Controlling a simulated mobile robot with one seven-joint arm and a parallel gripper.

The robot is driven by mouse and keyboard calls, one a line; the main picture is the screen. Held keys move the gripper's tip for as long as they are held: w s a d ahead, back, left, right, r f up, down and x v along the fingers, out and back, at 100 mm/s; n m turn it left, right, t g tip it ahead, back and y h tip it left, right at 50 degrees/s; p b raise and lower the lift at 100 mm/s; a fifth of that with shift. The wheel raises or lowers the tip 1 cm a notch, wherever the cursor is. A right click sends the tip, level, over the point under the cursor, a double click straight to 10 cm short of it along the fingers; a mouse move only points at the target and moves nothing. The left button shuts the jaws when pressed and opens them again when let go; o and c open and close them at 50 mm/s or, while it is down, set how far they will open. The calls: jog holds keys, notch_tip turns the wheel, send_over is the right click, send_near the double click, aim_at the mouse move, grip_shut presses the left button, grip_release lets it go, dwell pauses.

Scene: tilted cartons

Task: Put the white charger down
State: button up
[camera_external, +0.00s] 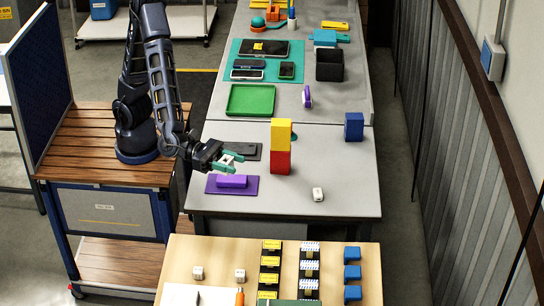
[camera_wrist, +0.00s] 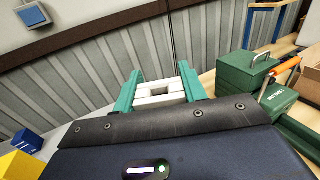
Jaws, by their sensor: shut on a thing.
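My gripper (camera_external: 229,161) has teal fingers shut on a white charger (camera_external: 227,159), a small blocky piece. In the wrist view the gripper (camera_wrist: 161,90) also shows, with the white charger (camera_wrist: 160,99) between its two fingers. In the external view it hangs over the left part of the near grey table (camera_external: 340,168), by a dark grey pad (camera_external: 250,146) and a purple pad (camera_external: 245,190) bearing a purple block (camera_external: 232,181). The height of the charger above them is hard to tell.
A yellow block (camera_external: 281,133) stands on a red block (camera_external: 281,162) right of my gripper. A blue block (camera_external: 354,126) and a small white block (camera_external: 318,195) stand further right. A green tray (camera_external: 251,87) lies behind. The table's front right is mostly clear.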

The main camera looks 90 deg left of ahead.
send_over(236, 259)
notch_tip(236, 259, down, 37)
jog(key=shift+r, duration=0.1)
dwell(1.1)
jog(key=o, duration=1)
